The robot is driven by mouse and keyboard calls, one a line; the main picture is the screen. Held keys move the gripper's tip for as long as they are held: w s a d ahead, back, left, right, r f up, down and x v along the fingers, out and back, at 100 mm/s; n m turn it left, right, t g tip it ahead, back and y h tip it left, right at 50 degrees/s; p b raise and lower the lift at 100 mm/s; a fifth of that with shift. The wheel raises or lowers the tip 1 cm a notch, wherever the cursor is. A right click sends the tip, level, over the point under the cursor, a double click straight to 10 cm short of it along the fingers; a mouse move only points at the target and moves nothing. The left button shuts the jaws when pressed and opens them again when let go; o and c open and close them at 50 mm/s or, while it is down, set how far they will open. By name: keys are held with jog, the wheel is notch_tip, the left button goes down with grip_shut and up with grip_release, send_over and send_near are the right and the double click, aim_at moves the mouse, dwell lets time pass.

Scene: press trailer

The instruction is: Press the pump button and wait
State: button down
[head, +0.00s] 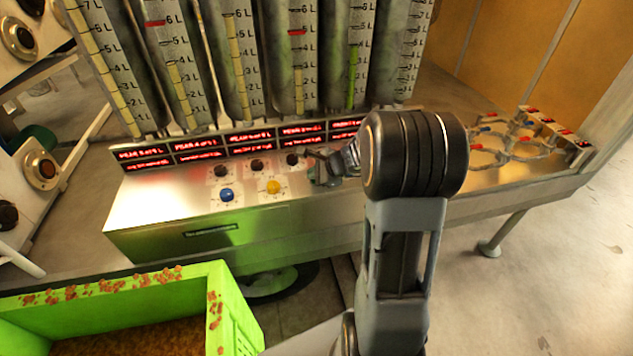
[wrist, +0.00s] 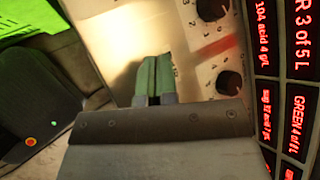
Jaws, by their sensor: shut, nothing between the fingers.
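The metal control panel (head: 160,205) carries a blue button (head: 227,195) and a yellow button (head: 273,186) in its front row. I cannot read which button is the pump's. My gripper (head: 318,165) is over the panel, right of the yellow button, partly hidden by my own arm. In the wrist view my gripper (wrist: 155,62) has its fingers together and empty, with the tips over the bare panel beside the dial knobs. Any button beneath the fingertips is hidden. I cannot tell whether the tips touch the panel.
Dark knobs (head: 256,164) sit behind the buttons, below red-lit displays (head: 250,138). Tall graduated tanks (head: 240,60) rise behind. A green bin (head: 235,315) stands front left. Several looped fittings with red and blue parts (head: 490,150) sit on the panel's right end.

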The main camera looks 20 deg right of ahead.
jog(key=shift+f+b, duration=0.4)
jog(key=shift+b, duration=0.05)
dwell(0.6)
jog(key=shift+r, duration=0.1)
jog(key=shift+r+p, duration=0.6)
jog(key=shift+r, duration=0.1)
dwell(0.3)
jog(key=shift+r+p, duration=2)
jog(key=shift+r, duration=0.5)
notch_tip(320, 180, up, 10)
jog(key=p, duration=0.8)
